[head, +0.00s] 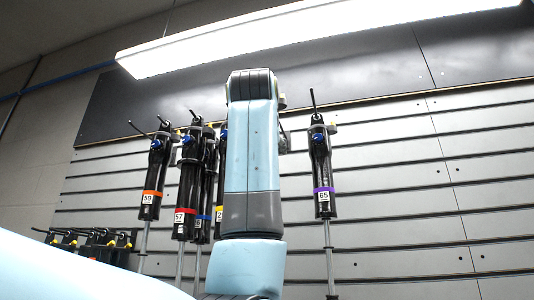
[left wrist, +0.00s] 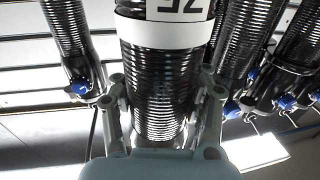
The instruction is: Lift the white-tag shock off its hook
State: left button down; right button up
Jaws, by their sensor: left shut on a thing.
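The white-tag shock (left wrist: 162,60) fills the middle of the left wrist view. It is black and coiled, with a white band (left wrist: 165,30) whose dark number is upside down and cut off by the frame's top edge. My left gripper (left wrist: 163,92) has a finger on each side of the shock's body, below the band in the picture, and is shut on it. In the head view my light blue arm hides this shock, its hook and my left gripper, so I cannot tell whether it still hangs. My right gripper is not in view.
Close left in the head view hang an orange-tag shock (head: 152,190), a red-tag shock (head: 187,190) and others with blue and yellow tags, partly hidden. A purple-tag shock (head: 322,170) hangs to the right. The slatted wall (head: 430,190) beyond is clear. Several black parts (head: 90,248) stand lower left.

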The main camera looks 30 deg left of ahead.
pick_arm(q)
jog(key=shift+s+r, duration=0.15)
jog(key=shift+a+b+v, duration=0.2)
jog(key=shift+b+v, duration=0.15)
jog(key=shift+v, duration=0.85)
jog(key=shift+a+b+v, duration=0.15)
jog(key=shift+b+v, duration=0.15)
jog(key=shift+v, duration=0.9)
jog(key=shift+s, duration=0.25)
jog(key=a+b+v, duration=0.1)
jog(key=b+v, duration=0.1)
jog(key=v, duration=0.5)
jog(key=shift+s, duration=0.55)
